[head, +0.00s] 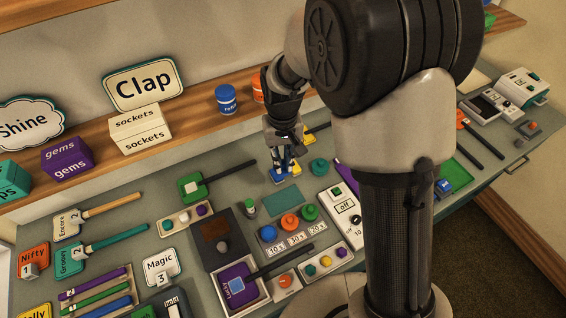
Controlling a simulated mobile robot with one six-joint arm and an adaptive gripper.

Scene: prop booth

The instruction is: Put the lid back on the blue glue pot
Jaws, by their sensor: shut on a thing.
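My gripper (284,168) points down at the back of the counter, with its fingers shut on a small blue piece, seemingly the lid. Blue shows at and just below the fingertips, where the blue glue pot (278,179) seems to stand. The fingers hide most of the lid and part of the pot. I cannot tell whether the lid touches the pot's rim or is seated on it.
A teal pot (318,165) stands close on the right and a yellow one (309,138) behind. A green mat (295,202) lies in front. A shelf behind carries a blue refill tub (227,99) and sockets boxes (140,129). Paddles and trays crowd the left.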

